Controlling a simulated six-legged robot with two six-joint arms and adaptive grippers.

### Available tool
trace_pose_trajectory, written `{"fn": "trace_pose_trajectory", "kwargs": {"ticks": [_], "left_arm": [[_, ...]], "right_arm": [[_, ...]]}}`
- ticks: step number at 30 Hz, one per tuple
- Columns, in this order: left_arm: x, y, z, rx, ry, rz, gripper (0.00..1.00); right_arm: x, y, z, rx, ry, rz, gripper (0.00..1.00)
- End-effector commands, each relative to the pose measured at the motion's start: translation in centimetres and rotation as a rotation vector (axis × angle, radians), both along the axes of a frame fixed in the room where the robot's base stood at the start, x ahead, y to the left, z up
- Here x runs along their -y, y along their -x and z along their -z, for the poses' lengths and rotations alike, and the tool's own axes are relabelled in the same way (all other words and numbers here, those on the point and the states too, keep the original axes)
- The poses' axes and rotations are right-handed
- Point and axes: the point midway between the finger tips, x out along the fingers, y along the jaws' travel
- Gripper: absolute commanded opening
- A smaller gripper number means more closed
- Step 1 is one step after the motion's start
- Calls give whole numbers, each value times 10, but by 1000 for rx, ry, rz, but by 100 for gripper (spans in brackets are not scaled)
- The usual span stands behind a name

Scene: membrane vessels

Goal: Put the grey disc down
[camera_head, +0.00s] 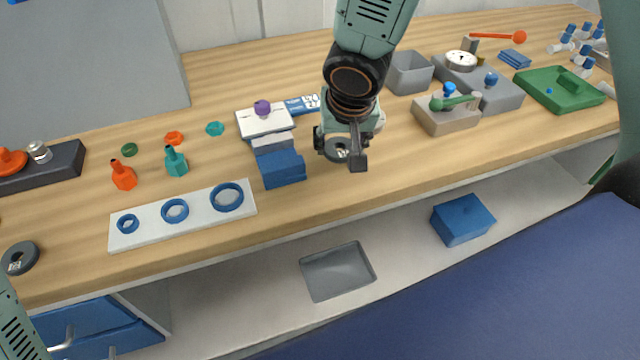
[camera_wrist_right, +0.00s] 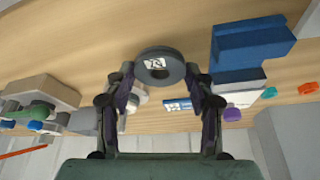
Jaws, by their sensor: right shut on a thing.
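In the right wrist view the disc (camera_wrist_right: 160,67) sits between the two fingertips of the right gripper (camera_wrist_right: 160,82), label toward the camera. I cannot tell whether the disc touches the bench. My left gripper is not in view; only a bit of green arm shows at the lower left corner.
A blue block (camera_head: 283,170) stands just left of the right gripper, also seen in the wrist view (camera_wrist_right: 248,45). A white plate with blue rings (camera_head: 150,230) lies further left. A beige block with a green handle (camera_head: 447,118) stands right. Bench front between them is clear.

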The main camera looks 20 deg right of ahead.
Motion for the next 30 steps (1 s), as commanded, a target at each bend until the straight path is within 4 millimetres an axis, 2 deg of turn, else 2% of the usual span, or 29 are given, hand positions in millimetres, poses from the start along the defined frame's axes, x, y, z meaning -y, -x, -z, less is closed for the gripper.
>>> {"fn": "trace_pose_trajectory", "kwargs": {"ticks": [5,15,29,30], "left_arm": [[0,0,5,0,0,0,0],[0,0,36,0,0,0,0],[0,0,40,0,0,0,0],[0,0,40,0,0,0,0]], "right_arm": [[-1,-1,6,1,7,-6,23],[-1,0,39,-1,8,-5,23],[-1,0,42,1,5,-3,23],[-1,0,42,0,4,-2,55]]}}
